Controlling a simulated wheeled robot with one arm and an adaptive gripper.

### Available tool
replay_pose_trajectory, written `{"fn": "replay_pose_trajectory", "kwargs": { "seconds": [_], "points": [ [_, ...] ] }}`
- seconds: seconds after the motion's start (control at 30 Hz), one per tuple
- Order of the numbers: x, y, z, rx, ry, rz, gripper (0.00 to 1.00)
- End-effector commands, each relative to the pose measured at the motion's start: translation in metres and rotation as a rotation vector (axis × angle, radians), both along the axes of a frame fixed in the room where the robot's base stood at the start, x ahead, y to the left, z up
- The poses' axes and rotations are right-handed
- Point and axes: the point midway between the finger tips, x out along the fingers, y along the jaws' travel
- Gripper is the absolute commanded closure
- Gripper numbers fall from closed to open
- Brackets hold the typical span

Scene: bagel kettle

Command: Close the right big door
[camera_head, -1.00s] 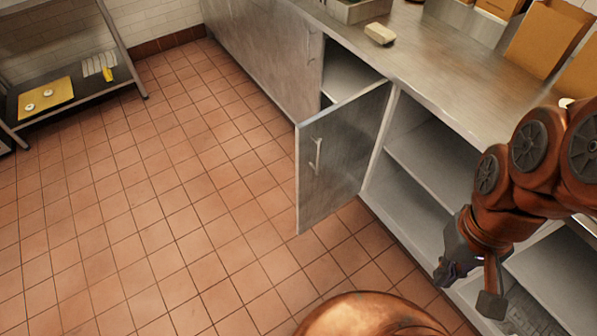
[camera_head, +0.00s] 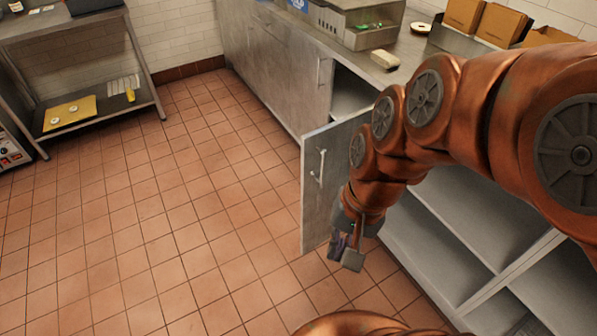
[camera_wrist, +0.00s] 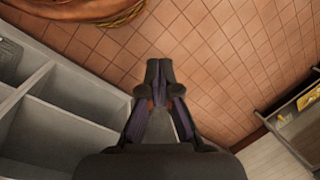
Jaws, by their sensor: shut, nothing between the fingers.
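The grey metal cabinet door (camera_head: 317,200) stands swung open, out over the tiled floor, with a vertical bar handle on the face turned left. My gripper (camera_head: 345,255) is at the near, inner side of this door, low by its lower part; I cannot tell whether they touch. My arm hides the door's hinge side. In the wrist view my gripper (camera_wrist: 158,75) is shut and empty, its fingertips together above the floor. The door cannot be made out in that view.
The steel counter (camera_head: 405,72) carries a pale block (camera_head: 384,59) and brown boxes (camera_head: 497,22). Open shelves (camera_head: 430,240) lie under it at right. A shut cabinet front (camera_head: 275,60) runs further back. A rack (camera_head: 150,85) stands at far left. The floor (camera_head: 180,230) between is clear.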

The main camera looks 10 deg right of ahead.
Motion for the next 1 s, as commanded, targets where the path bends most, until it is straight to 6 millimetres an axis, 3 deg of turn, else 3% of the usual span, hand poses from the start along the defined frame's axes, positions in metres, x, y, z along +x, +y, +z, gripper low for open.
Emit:
{"fn": "replay_pose_trajectory", "kwargs": {
  "seconds": [0.03,0.13,0.23,0.4,0.5,0.7,1.0],
  "points": [
    [0.024,0.01,-0.026,0.064,-0.007,-0.161,1.0],
    [0.078,0.023,-0.044,0.206,-0.018,-0.528,1.0],
    [0.133,0.02,-0.06,0.351,-0.003,-0.907,1.0],
    [0.21,-0.02,-0.086,0.583,0.071,-1.516,1.0],
    [0.239,-0.049,-0.101,0.691,0.123,-1.796,1.0],
    [0.262,-0.087,-0.116,0.811,0.187,-2.1,1.0],
    [0.28,-0.085,-0.135,0.827,0.203,-2.143,1.0]
  ]
}}
